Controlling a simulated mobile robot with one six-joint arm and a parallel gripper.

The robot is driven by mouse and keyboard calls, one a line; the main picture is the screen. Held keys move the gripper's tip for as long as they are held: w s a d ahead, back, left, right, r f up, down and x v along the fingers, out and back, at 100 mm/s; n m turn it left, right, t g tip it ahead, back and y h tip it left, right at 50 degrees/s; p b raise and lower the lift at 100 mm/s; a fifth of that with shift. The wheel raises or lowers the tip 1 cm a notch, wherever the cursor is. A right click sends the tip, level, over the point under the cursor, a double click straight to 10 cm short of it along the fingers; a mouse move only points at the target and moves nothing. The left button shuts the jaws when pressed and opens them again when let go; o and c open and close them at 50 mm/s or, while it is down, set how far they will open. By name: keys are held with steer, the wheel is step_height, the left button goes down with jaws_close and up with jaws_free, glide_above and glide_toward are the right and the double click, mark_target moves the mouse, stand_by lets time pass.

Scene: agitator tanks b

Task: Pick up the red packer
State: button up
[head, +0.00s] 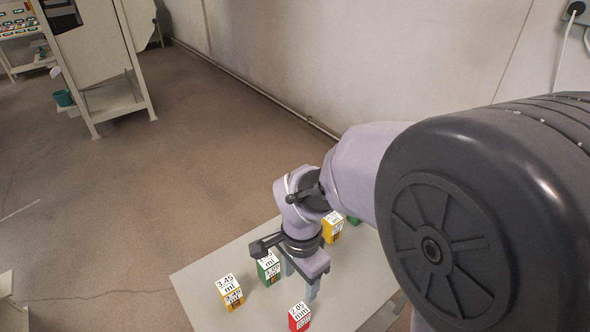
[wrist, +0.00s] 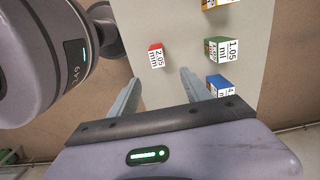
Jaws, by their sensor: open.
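The red packer (head: 299,317) is a small red block with a white top label reading "2.05 mm". It stands on the pale table near the bottom of the head view. My gripper (head: 300,282) is above the table, just behind the red packer in that view. In the wrist view the red packer (wrist: 156,58) lies beyond the fingertips, in line with the gap between them. My gripper (wrist: 160,78) is open and empty there, and its fingers are apart from the packer.
The pale table (head: 205,270) also bears a yellow block (head: 231,292), a green block (head: 268,268) and another yellow block (head: 331,228). The wrist view shows a green block (wrist: 222,52) and a blue block (wrist: 218,88) to the right. Table around the red packer is clear.

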mark_target(299, 311)
steer(key=f+b, duration=0.1)
steer(key=f, duration=0.3)
steer(key=f+b, duration=0.2)
steer(key=f, duration=0.2)
steer(key=s+f+b, duration=0.1)
steer(key=f, duration=0.3)
steer(key=shift+a, duration=0.1)
step_height(299, 311, down, 6)
steer(key=b, duration=0.2)
steer(key=shift+w+r+b, duration=0.1)
steer(key=shift+r+b, duration=0.1)
steer(key=shift+b, duration=0.1)
steer(key=shift+r, duration=0.1)
jaws_close()
